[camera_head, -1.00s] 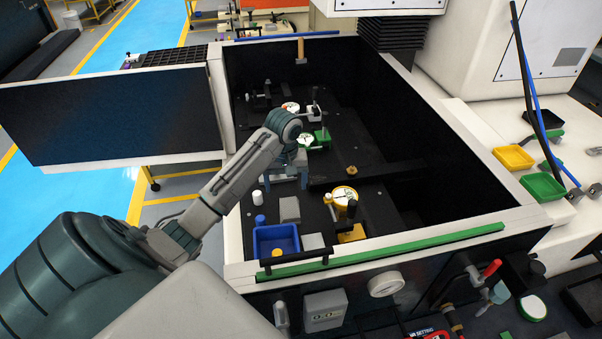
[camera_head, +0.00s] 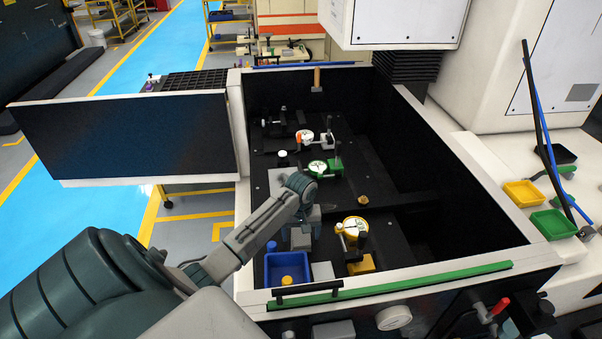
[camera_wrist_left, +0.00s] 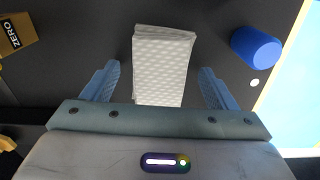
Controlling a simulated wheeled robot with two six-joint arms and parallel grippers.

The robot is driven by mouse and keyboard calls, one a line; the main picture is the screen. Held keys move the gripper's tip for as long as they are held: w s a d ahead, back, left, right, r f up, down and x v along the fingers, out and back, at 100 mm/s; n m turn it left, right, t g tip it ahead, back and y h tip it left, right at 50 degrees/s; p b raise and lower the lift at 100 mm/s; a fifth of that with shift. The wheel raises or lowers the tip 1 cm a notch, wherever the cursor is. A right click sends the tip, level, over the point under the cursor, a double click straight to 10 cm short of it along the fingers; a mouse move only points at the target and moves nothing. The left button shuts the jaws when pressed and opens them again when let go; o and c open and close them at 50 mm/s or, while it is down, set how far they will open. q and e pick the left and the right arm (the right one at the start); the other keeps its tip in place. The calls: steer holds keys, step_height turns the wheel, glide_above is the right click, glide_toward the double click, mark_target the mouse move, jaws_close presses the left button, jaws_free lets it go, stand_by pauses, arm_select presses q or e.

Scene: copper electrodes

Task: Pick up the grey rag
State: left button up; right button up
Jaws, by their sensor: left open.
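The grey rag (camera_head: 300,239) lies as a pale folded block on the black floor of the machine's tank. In the left wrist view the rag (camera_wrist_left: 162,65) has a dimpled surface and lies between the two blue fingers. My left gripper (camera_head: 301,218) points down just beyond the rag and partly overlaps it in the head view. The left gripper (camera_wrist_left: 158,75) is open, with a gap on each side of the rag. My right gripper is not in view.
A green gauge (camera_head: 322,168) stands farther back.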

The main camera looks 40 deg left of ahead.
mark_target(301, 236)
arm_select(q)
steer(key=shift+f, duration=0.2)
steer(key=c, duration=1.1)
steer(key=shift+o, duration=0.2)
step_height(301, 236, up, 9)
steer(key=b, duration=0.3)
steer(key=shift+r, duration=0.55)
steer(key=shift+o, duration=1.3)
steer(key=shift+c, duration=1)
steer(key=shift+s+f, duration=0.1)
